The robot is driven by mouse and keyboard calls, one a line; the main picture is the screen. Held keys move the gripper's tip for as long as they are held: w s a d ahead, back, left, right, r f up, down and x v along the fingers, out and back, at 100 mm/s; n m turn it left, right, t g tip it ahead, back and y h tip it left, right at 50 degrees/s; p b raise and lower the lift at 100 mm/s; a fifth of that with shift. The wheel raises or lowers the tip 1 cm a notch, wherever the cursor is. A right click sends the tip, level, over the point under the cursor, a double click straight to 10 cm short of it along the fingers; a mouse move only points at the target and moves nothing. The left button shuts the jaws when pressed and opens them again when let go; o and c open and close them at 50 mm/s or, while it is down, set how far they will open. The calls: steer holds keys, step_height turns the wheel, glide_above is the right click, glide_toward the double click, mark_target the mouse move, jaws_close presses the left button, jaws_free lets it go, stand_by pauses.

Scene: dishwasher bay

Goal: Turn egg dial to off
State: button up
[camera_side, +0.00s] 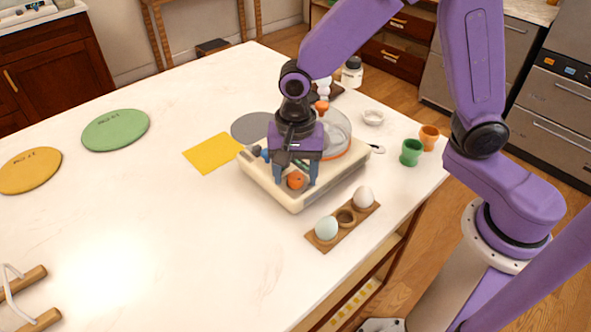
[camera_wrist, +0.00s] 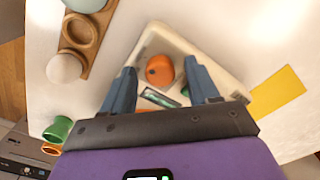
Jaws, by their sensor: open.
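The egg dial is an orange round knob (camera_side: 296,180) on the front of a cream egg cooker (camera_side: 285,193). In the wrist view the orange dial (camera_wrist: 159,71) lies just beyond and between my fingertips, with a small dark mark on it. My gripper (camera_side: 293,178) is above the cooker's front, its two blue-grey fingers pointing down on either side of the dial. In the wrist view my gripper (camera_wrist: 161,77) is open, with clear gaps between each finger and the dial. I cannot tell the dial's setting. A clear lid (camera_side: 337,130) is partly hidden behind my wrist.
A wooden holder (camera_side: 346,217) with a pale blue egg (camera_side: 326,228) and a white egg (camera_side: 364,197) stands in front of the cooker. Green (camera_side: 411,153) and orange (camera_side: 429,137) cups stand at right. A yellow sheet (camera_side: 213,153) lies left; the table's left middle is clear.

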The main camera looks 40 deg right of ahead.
steer(key=c, duration=1)
steer(key=shift+c, duration=0.2)
